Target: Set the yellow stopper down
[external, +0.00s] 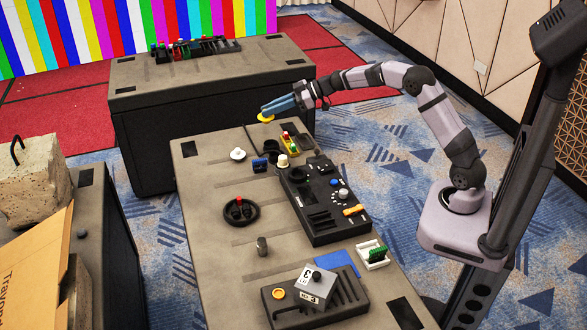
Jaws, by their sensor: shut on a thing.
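The yellow stopper (265,117) is a small bright yellow disc-like piece at the far end of the near table (200,200). My gripper (274,107) reaches in from the right with its blue-grey fingers shut on the stopper. The stopper is at the fingertips, close to the table's far edge. I cannot tell from this view whether it touches the table top or hangs above it or past the edge.
A white knob-like piece (238,154), a blue block (260,165) and a yellow tray (289,144) with small pieces stand near the far end. A black panel (322,205) lies mid-table. A round black dish (241,211) is left of it. A second table (210,80) stands behind.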

